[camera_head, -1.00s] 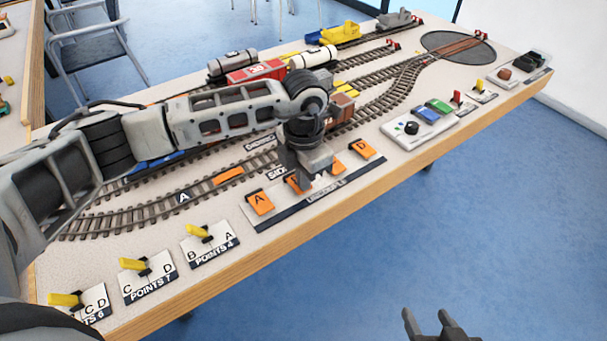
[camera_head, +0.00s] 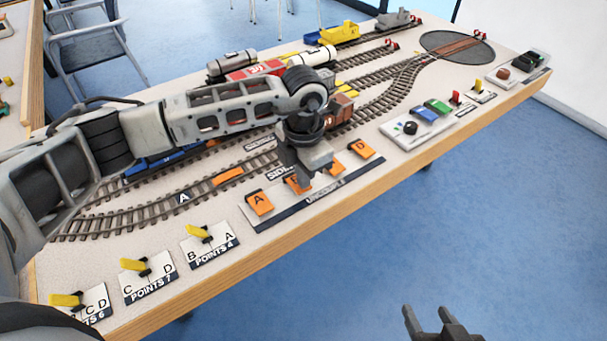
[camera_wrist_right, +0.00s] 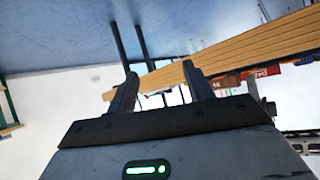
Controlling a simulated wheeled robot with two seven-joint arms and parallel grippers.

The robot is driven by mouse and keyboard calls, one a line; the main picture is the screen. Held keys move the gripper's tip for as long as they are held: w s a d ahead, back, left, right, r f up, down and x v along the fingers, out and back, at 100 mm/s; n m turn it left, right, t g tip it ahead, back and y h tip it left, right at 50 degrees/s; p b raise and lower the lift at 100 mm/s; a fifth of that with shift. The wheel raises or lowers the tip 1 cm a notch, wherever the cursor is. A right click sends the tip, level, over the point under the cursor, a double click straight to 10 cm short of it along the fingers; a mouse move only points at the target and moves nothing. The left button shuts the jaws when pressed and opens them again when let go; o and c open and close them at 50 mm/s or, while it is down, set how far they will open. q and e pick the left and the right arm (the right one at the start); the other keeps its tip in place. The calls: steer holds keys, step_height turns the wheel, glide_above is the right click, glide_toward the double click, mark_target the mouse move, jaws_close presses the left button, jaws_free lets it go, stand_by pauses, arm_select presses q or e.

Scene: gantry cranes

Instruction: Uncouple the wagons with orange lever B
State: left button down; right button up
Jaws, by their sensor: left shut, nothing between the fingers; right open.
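Orange lever B (camera_head: 293,187) sits in the row of orange levers on the uncoupler panel (camera_head: 318,197), between lever A (camera_head: 259,202) and the levers to its right. My left gripper (camera_head: 304,183) is shut and empty, pointing down right at lever B and partly covering it; I cannot tell whether it touches. Lever D (camera_head: 360,149) is clear to the right. A brown wagon (camera_head: 341,107) and a blue wagon (camera_head: 160,163) stand on the tracks, partly hidden by my left arm. My right gripper (camera_head: 432,322) is open and empty, off the table's front; its fingers show in the right wrist view (camera_wrist_right: 160,75).
Yellow point levers (camera_head: 199,233) stand on plates at the front left. A control box (camera_head: 420,122), small switches and a turntable (camera_head: 457,46) lie to the right. A red wagon (camera_head: 257,71) and tank wagons stand behind my left arm. Open floor lies before the table edge.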

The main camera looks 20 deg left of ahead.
stand_by(0.3)
arm_select(q)
step_height(320, 180, up, 5)
steer(key=p, duration=0.3)
steer(key=shift+f, duration=0.15)
steer(key=shift+r+b, duration=0.45)
steer(key=shift+r, duration=0.15)
step_height(320, 180, up, 8)
steer(key=shift+b, duration=0.4)
arm_select(e)
steer(key=shift+d, duration=0.15)
steer(key=shift+s, duration=0.15)
